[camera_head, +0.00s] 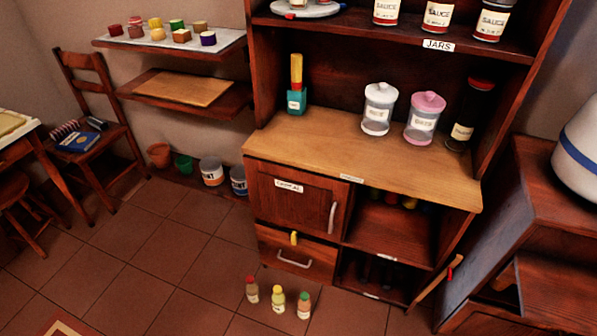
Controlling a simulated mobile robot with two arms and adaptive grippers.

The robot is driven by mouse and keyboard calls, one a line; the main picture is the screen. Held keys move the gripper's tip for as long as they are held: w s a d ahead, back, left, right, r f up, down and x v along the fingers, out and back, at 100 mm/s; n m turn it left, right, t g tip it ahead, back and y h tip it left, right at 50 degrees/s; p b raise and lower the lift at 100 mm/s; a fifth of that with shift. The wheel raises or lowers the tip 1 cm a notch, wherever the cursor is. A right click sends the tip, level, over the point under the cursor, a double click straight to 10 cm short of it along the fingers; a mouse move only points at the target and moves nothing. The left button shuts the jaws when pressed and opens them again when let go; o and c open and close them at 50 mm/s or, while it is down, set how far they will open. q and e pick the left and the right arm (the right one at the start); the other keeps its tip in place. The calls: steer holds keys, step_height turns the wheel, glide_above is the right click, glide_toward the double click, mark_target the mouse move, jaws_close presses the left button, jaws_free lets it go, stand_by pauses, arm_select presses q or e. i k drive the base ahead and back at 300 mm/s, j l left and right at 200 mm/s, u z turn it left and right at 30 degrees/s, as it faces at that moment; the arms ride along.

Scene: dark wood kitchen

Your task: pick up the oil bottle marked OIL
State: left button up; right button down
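No label that I can read says OIL. Three small bottles stand upright on the tiled floor in front of the cabinet: one with a red cap (252,290), a yellow one (278,300), and one with a green cap (304,306). Their labels are too small to read. A tall dark bottle or jar with a red lid (468,115) stands at the right end of the wooden counter; its label is also unreadable. More small bottles or jars sit in shadow in the open shelf under the counter. Neither of my grippers is in view.
The cabinet (298,211) has a door and a drawer with handles. White-lidded (379,108) and pink-lidded (424,117) jars stand on the counter. Sauce jars (437,15) line the shelf above. A chair (93,125) is at left. The floor in front is mostly clear.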

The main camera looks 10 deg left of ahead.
mark_target(278, 297)
steer(key=i+j+z, duration=0.1)
steer(key=j, duration=0.4)
steer(key=i+j, duration=0.1)
steer(key=j, duration=0.4)
steer(key=i+j+z, duration=0.15)
steer(key=j, duration=0.35)
